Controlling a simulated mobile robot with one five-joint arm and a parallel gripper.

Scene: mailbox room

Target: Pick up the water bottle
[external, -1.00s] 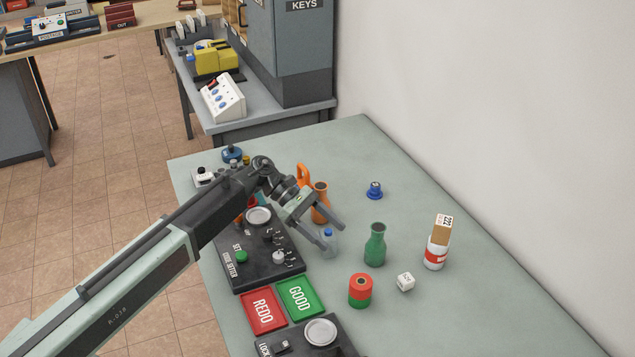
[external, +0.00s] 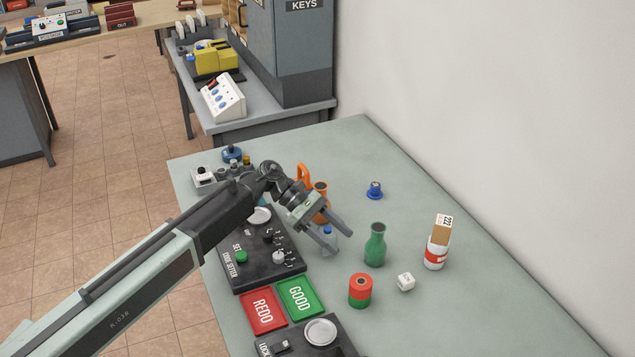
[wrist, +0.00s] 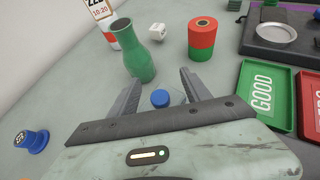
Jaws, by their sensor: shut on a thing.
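The water bottle (external: 327,242) is small and clear with a blue cap, on the pale green table. In the wrist view its blue cap (wrist: 160,98) shows between my fingers, and its body is mostly hidden. My gripper (external: 336,240) reaches down over the bottle and is shut on it, one finger on each side. The gripper also shows in the wrist view (wrist: 160,90). I cannot tell whether the bottle is clear of the table.
A green vase (external: 375,246) stands just right of my gripper. An orange vase (external: 320,205) is behind it. A black control panel (external: 245,268) is left.

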